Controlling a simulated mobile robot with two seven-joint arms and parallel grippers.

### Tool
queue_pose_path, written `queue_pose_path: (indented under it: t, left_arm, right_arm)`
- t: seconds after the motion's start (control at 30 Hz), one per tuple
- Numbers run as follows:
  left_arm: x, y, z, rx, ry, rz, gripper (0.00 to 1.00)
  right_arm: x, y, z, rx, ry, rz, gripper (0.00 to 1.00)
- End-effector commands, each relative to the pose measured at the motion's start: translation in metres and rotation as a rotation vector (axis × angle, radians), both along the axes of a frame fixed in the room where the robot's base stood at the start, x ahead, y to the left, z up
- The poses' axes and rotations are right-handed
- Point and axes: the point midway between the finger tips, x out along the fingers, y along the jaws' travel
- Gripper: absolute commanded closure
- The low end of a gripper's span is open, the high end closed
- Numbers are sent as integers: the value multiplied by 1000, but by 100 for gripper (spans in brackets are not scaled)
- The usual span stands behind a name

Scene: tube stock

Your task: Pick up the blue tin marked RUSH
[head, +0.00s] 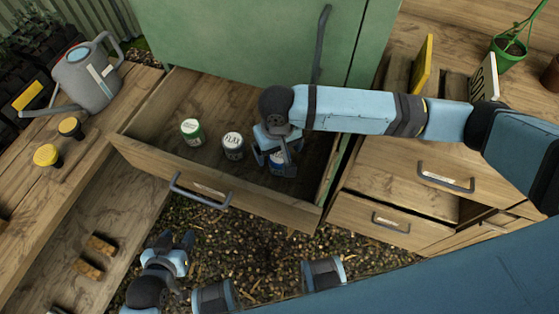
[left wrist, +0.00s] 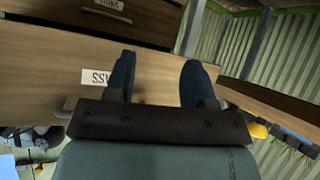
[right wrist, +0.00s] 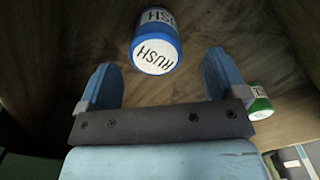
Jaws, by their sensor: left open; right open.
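The blue tin marked RUSH (right wrist: 154,52) stands in the open drawer. The right wrist view shows its white lid and side label just beyond my right fingertips, with a gap on both sides. In the head view the blue tin (head: 283,166) is partly hidden by my right gripper (head: 274,160), which is open and empty above it. The right fingers also show open in the right wrist view (right wrist: 162,72). My left gripper (head: 178,250) is open and empty, low outside the drawer. In the left wrist view its fingers (left wrist: 158,72) are apart, facing a wooden front.
A green-banded tin (head: 192,132) and a dark-banded tin (head: 233,146) stand left of the blue tin in the drawer (head: 250,196). The green cabinet (head: 250,40) rises behind. A watering can (head: 85,75) stands on the left bench.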

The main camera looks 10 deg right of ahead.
Motion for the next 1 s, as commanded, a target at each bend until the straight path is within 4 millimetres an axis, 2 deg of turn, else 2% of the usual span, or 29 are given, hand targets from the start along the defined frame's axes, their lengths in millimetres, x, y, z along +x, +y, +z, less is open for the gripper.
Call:
queue_pose_path:
  t: [0.4,0.67,0.77,0.93,1.0]
  left_arm:
    - [5,-6,2,-13,-18,6,51]
    - [4,-5,2,-11,-18,3,51]
    - [4,-4,1,-7,-17,1,51]
    - [3,-2,-1,2,-14,-4,51]
    - [3,-1,-2,3,-14,-5,51]
  right_arm:
    - [4,-5,-50,-2,-1,0,9]
    - [3,-5,-53,-1,-1,1,9]
    - [3,-5,-53,-1,-1,1,28]
    - [3,-5,-53,-1,-1,1,67]
    - [3,-5,-52,0,-2,1,67]
